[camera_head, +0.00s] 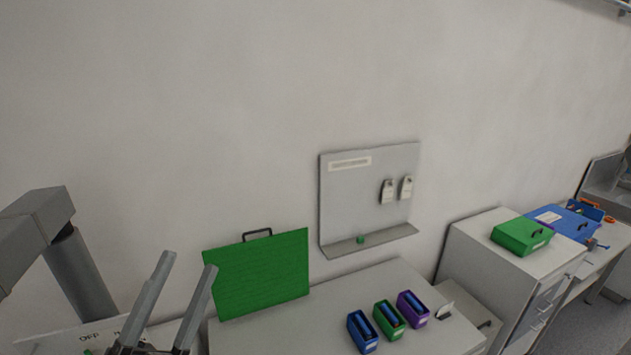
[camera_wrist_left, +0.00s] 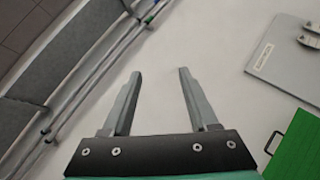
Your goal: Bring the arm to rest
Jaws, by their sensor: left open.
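My left gripper (camera_head: 186,268) is at the lower left of the head view, its two fingers apart and pointing up. It also shows in the left wrist view (camera_wrist_left: 160,75), open with nothing between the fingers. It is in the air in front of the pale wall, left of a green panel with a dark handle (camera_head: 257,275). My right gripper is not in view.
A grey wall board (camera_head: 340,210) with a small shelf hangs right of the green panel. Blue (camera_head: 362,332), green (camera_head: 389,319) and purple (camera_head: 412,308) holders stand on the white bench (camera_head: 290,335). A green case (camera_head: 522,236) and a blue case (camera_head: 562,222) lie on surfaces at right.

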